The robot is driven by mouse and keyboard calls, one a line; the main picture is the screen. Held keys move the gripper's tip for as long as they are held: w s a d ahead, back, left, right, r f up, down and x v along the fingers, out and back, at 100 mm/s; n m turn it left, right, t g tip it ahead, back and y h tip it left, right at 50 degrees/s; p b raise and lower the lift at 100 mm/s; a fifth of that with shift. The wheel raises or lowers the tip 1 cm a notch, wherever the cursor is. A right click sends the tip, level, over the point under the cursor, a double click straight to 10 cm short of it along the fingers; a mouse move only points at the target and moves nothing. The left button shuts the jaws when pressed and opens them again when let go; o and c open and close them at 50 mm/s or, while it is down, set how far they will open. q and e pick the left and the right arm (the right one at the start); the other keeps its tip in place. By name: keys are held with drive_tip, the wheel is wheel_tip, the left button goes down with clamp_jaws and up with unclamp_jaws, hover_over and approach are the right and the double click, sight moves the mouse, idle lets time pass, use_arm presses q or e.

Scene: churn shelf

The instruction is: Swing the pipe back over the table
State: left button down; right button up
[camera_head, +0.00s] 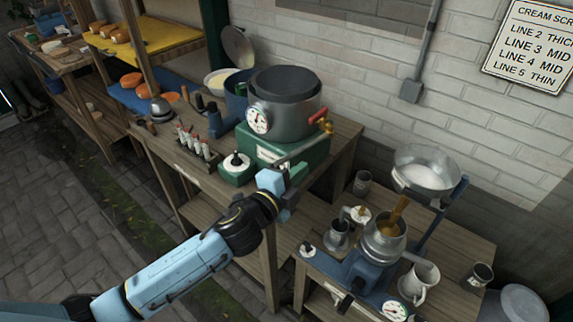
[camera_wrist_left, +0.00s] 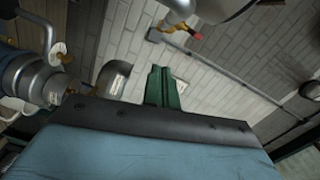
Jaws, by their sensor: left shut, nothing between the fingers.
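My left gripper (camera_head: 288,190) is beside the front right corner of the green base under the steel vat. Its green fingers (camera_wrist_left: 163,86) are together with nothing between them in the left wrist view. A thin grey bar (camera_head: 304,149), which looks like the pipe, runs along the vat's green base below the brass tap, just beyond the gripper. I cannot tell whether the fingers touch it. The tap (camera_head: 324,124) has a red handle; it also shows at the top of the left wrist view (camera_wrist_left: 182,26). My right gripper is not in view.
The steel vat (camera_head: 285,103) with a dial stands on a wooden table (camera_head: 212,180). A lower table at right (camera_head: 462,258) carries a blue-framed separator (camera_head: 384,242), a steel bowl (camera_head: 425,170) and several mugs. A bottle rack (camera_head: 196,150) stands left of the gripper.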

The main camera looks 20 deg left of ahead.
use_arm(q)
drive_tip(key=shift+w+a+f, duration=0.15)
drive_tip(key=shift+w+a, duration=0.15)
drive_tip(key=shift+a, duration=0.25)
drive_tip(key=shift+w+a+f, duration=0.2)
drive_tip(key=shift+w+a, duration=0.15)
drive_tip(key=shift+a, duration=0.25)
drive_tip(key=shift+w+a+f, duration=0.15)
drive_tip(key=shift+w+a, duration=0.15)
drive_tip(key=shift+a, duration=0.25)
drive_tip(key=a, duration=0.1)
drive_tip(key=w+a, duration=0.1)
drive_tip(key=a, duration=0.1)
drive_tip(key=w+a+p, duration=0.1)
drive_tip(key=shift+w+a+r, duration=0.15)
drive_tip(key=shift+a, duration=0.05)
drive_tip(key=shift+a, duration=0.1)
